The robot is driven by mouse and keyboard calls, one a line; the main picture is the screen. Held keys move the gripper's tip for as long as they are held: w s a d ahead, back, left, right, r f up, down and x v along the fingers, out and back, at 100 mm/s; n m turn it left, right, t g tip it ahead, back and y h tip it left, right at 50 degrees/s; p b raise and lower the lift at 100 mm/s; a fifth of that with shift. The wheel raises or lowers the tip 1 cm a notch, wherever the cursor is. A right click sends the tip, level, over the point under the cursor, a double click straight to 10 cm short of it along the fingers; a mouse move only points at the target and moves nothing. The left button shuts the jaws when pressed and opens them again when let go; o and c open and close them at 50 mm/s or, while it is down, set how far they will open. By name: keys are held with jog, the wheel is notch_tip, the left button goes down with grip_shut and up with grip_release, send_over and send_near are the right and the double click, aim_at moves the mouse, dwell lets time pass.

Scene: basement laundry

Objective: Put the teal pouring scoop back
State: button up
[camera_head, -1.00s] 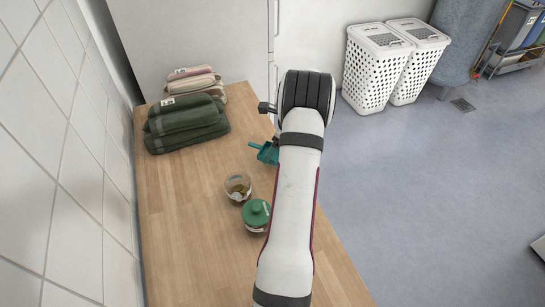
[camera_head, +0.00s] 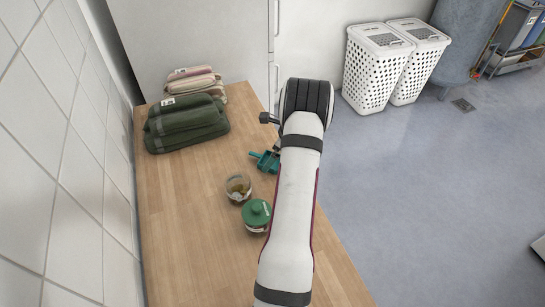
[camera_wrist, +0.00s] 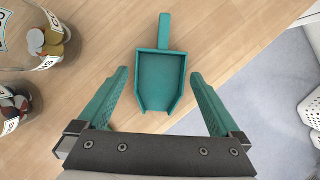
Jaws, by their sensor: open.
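The teal pouring scoop (camera_head: 266,161) is on the wooden counter, left of my arm and partly hidden by it. In the wrist view the scoop (camera_wrist: 160,82) has its handle pointing away from my gripper and its wide mouth toward it. My gripper (camera_wrist: 159,73) is open, with one teal finger on each side of the scoop's pan and a visible gap on both sides. Nothing is held. In the head view the fingers are mostly hidden behind my arm.
A glass jar of coins (camera_head: 238,188) and a green-lidded jar (camera_head: 256,214) stand close to the scoop. The counter's right edge is close, with floor beyond. White baskets (camera_head: 377,68) stand on the floor.

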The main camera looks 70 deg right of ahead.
jog(key=v, duration=1.1)
jog(key=w+a+r+n+g+y, duration=0.1)
jog(key=w+a+r+n, duration=0.25)
jog(key=a, duration=0.45)
jog(key=w+a+r+n, duration=0.3)
jog(key=w+a+n, duration=0.2)
jog(key=a, duration=0.3)
jog(key=w+a+r+n+g+y, duration=0.1)
jog(key=w+a+r+n, duration=0.25)
jog(key=a, duration=0.45)
jog(key=s+a+r+n+g, duration=0.1)
jog(key=s+a+n, duration=0.2)
jog(key=a+n, duration=0.5)
jog(key=s+a+r+n+g, duration=0.1)
jog(key=s+a+n, duration=0.2)
jog(key=a, duration=0.9)
jog(key=s+a+f+n, duration=0.2)
jog(key=s+a+n, duration=0.3)
jog(key=s+n, duration=0.2)
jog(key=shift+s+a+n+g, duration=0.3)
jog(key=shift+s+a+g, duration=0.1)
jog(key=shift+s, duration=0.8)
